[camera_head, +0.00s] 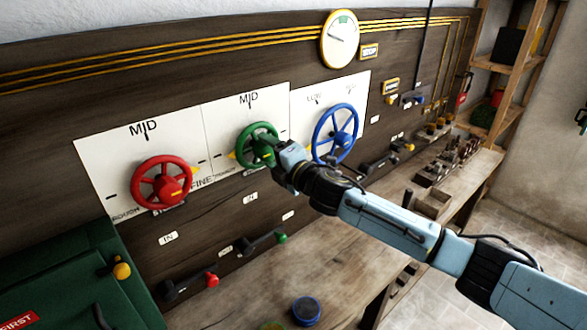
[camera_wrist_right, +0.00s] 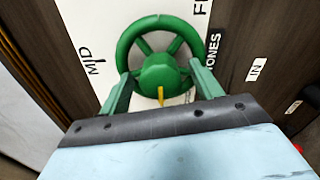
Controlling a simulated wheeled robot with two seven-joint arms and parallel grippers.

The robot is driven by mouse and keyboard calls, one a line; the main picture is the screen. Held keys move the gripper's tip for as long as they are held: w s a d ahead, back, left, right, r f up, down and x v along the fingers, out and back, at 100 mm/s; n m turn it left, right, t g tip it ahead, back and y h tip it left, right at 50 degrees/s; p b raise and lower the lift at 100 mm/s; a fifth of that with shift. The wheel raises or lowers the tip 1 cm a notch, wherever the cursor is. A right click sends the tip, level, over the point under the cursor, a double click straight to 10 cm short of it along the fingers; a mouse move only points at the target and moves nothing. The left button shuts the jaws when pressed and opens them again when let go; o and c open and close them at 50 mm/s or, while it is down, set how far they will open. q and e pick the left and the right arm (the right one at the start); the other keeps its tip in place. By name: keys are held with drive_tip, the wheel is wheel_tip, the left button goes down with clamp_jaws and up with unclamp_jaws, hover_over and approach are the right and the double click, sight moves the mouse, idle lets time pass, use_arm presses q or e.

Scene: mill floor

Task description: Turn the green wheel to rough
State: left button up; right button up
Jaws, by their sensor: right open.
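The green wheel (camera_head: 246,133) is on the dark wooden panel, in front of a white dial plate marked MID at the top. It stands between the red wheel (camera_head: 143,189) and the blue wheel (camera_head: 346,123). My right gripper (camera_head: 268,152) is at the lower right of the green wheel. In the right wrist view the green wheel (camera_wrist_right: 160,28) fills the top middle, with its hub and a yellow pointer. My right gripper (camera_wrist_right: 162,85) is open, its two green fingers on either side of the hub. I cannot tell whether they touch. My left gripper is not in view.
Levers with a red knob (camera_head: 211,280) and a green knob (camera_head: 281,238) stick out below the wheels. A green cabinet (camera_head: 75,265) stands at the lower left. A blue round container (camera_head: 306,310) is on the wooden bench (camera_head: 255,300). A round gauge (camera_head: 340,40) hangs above.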

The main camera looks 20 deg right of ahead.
drive_tip(key=b+v, duration=0.1)
drive_tip(key=v, duration=1)
drive_tip(key=shift+s+b, duration=0.15)
drive_tip(key=shift+b, duration=0.25)
drive_tip(key=shift+f, duration=0.1)
drive_tip(key=s+d+f+m+g+h, duration=0.15)
drive_tip(key=s+f+m+g, duration=0.25)
drive_tip(key=s+f+m, duration=0.55)
drive_tip(key=s+f+m+g+h, duration=0.3)
drive_tip(key=s+f+m+g, duration=0.25)
drive_tip(key=s, duration=0.75)
drive_tip(key=s+d+f+m+g+h, duration=0.15)
drive_tip(key=s+f+m+g, duration=0.25)
drive_tip(key=s+f+m, duration=0.6)
wheel_tip(320, 180, down, 31)
drive_tip(key=s+n+b, duration=0.2)
drive_tip(key=s+b, duration=0.1)
drive_tip(key=b, duration=0.5)
drive_tip(key=s+d+f+g+b, duration=0.1)
drive_tip(key=s+f+b, duration=0.2)
drive_tip(key=s+f, duration=0.5)
drive_tip(key=s+d+f+g+b, duration=0.1)
drive_tip(key=s+f+b, duration=0.2)
drive_tip(key=s+f, duration=0.5)
wheel_tip(320, 180, down, 5)
drive_tip(key=shift+d+f+n+h, duration=0.15)
drive_tip(key=shift+d+n+h, duration=0.15)
drive_tip(key=shift+d+h, duration=0.1)
